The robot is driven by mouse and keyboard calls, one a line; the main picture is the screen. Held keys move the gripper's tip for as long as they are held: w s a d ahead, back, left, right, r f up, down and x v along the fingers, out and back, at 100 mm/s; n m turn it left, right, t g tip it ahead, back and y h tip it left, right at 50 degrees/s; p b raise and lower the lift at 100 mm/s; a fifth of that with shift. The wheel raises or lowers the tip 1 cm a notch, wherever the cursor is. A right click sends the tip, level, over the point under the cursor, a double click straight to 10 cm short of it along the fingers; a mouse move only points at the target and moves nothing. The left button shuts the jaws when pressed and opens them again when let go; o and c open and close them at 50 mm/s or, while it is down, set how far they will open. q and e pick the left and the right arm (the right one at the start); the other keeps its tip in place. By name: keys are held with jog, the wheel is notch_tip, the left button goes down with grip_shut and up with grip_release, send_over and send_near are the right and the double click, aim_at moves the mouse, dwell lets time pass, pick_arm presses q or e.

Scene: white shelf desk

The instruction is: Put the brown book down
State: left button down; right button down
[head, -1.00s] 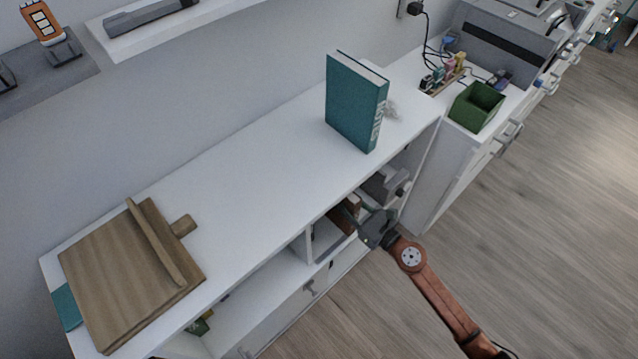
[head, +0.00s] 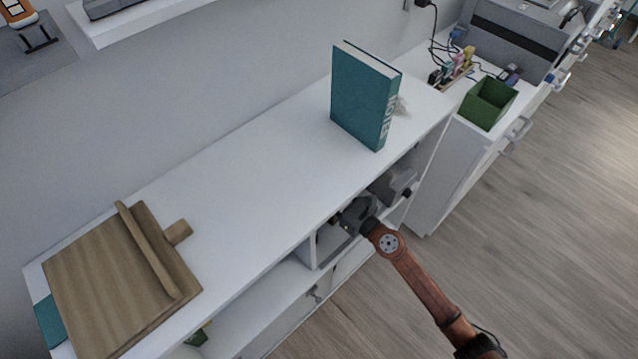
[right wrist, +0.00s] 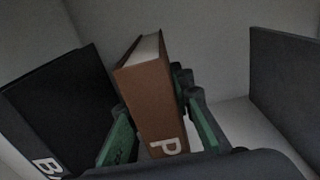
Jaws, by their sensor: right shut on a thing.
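In the head view my right gripper (head: 352,215) reaches into an open compartment under the white desk top, and the book is hidden there by the gripper and the desk. Whether the book touches the compartment floor cannot be told. My left gripper is not in view.
In the right wrist view a black book (right wrist: 62,112) stands left of the brown one, and a dark panel (right wrist: 285,85) is at right. A teal book (head: 362,98) stands on the desk top (head: 255,170); a wooden board (head: 115,285) lies at left.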

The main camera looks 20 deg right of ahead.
jog(key=shift+r, duration=0.15)
jog(key=c, duration=1.7)
grip_release()
jog(key=shift+f, duration=0.25)
jog(key=shift+r, duration=0.1)
jog(key=v, duration=1.2)
jog(key=shift+r, duration=0.1)
